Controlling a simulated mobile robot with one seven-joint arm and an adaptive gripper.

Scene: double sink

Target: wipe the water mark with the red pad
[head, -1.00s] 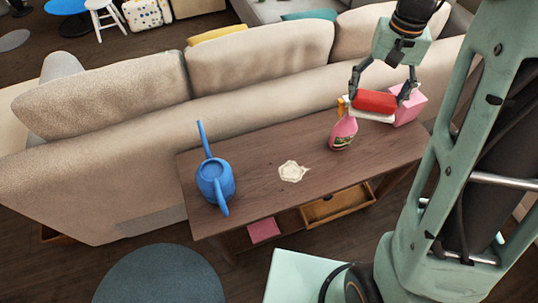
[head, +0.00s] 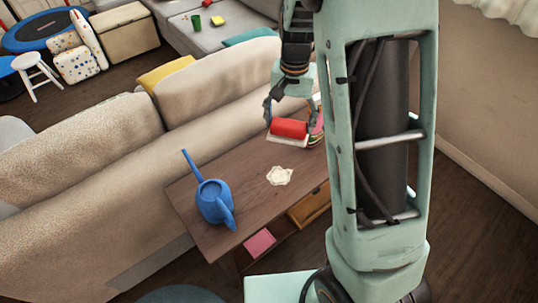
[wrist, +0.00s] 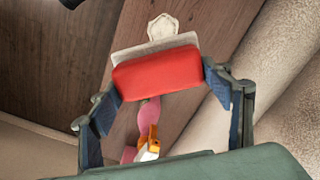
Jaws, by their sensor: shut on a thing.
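The red pad (head: 288,128), with a whitish underside, is held between the fingers of my gripper (head: 292,122), which is shut on it. It is above the right part of the brown wooden table (head: 240,188). In the wrist view the red pad (wrist: 155,73) fills the space between my fingers. The pale, irregular water mark (head: 279,176) lies on the tabletop, below the held pad in the head picture. In the wrist view the mark (wrist: 163,27) shows just beyond the pad's far edge, with part possibly hidden.
A blue watering can (head: 214,202) stands on the table left of the mark. A pink spray bottle (wrist: 148,112) shows behind the pad in the wrist view; my arm mostly hides that area in the head view. A beige sofa (head: 225,100) runs along the table's back.

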